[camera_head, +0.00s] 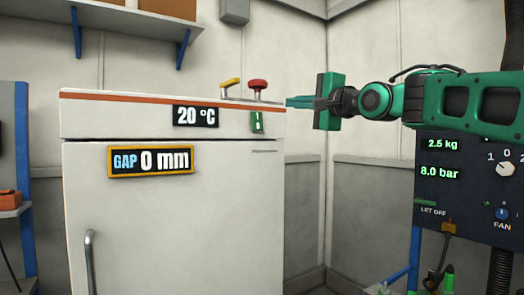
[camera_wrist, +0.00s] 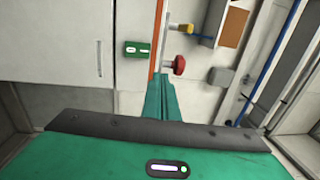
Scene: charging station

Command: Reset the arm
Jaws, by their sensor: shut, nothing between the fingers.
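My gripper (camera_head: 290,102) is at the end of my green arm, which reaches in from the right. Its fingers point left, close to the upper right corner of a white cabinet (camera_head: 180,215). In the wrist view my gripper (camera_wrist: 160,82) shows its green fingers together with nothing between them. Just past the fingertips are a red mushroom knob (camera_head: 257,85) and a yellow lever (camera_head: 230,83) on the cabinet top. The red knob also shows in the wrist view (camera_wrist: 179,65). I cannot tell whether the fingers touch the cabinet.
The cabinet shows "20 °C" (camera_head: 195,116) and "GAP 0 mm" (camera_head: 150,161); its door looks shut. A green switch (camera_head: 257,122) is on its front. A dark control panel (camera_head: 470,180) stands at the right. A shelf (camera_head: 125,18) hangs above. The gap between cabinet and panel looks clear.

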